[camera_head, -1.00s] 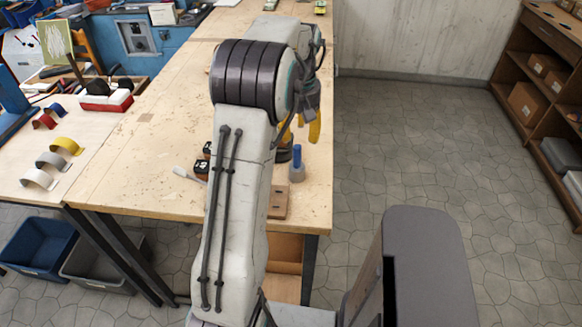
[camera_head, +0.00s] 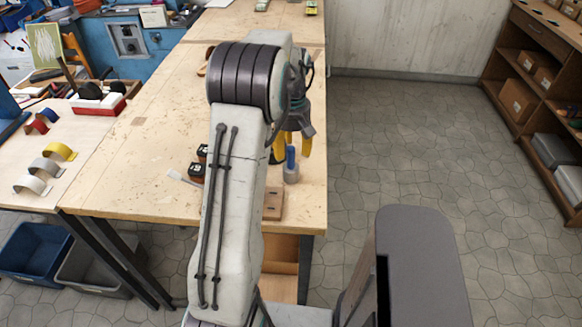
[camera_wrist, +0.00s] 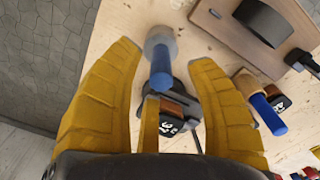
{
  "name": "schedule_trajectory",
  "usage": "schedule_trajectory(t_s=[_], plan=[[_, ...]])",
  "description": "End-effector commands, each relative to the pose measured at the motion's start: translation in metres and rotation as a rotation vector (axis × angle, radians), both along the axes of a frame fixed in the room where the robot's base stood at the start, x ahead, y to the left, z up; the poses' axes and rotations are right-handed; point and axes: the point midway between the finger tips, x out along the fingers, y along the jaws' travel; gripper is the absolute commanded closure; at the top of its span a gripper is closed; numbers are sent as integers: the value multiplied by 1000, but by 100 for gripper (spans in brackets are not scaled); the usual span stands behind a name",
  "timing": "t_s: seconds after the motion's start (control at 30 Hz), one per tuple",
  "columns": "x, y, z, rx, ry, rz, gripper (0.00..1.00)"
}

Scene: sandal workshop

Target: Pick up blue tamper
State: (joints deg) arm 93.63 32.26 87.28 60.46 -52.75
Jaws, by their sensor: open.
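The blue tamper (camera_head: 291,166) stands on the near right part of the wooden workbench in the head view, with a blue handle above a grey base. In the wrist view the blue tamper (camera_wrist: 160,72) shows its handle pointing towards my gripper, and its grey base lies beyond. My gripper (camera_wrist: 163,60) has its yellow fingers open, spread on either side of the tamper, with no clear contact. In the head view my gripper (camera_head: 293,153) hangs just above and beside the tamper, partly hidden by my arm.
A second tool with a blue handle and wooden head (camera_wrist: 268,112) lies right of the tamper in the wrist view. Black numbered blocks (camera_wrist: 178,112) sit close by.

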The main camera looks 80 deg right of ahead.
Motion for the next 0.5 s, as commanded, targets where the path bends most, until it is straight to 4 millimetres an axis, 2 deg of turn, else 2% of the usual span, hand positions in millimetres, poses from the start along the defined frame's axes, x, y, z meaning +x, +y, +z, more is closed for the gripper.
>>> schedule_trajectory(t_s=[0.2, 0.5], plan=[[1, 0, -24, 3, 0, -1, 50], [1, 0, -32, 0, 0, -1, 50]])
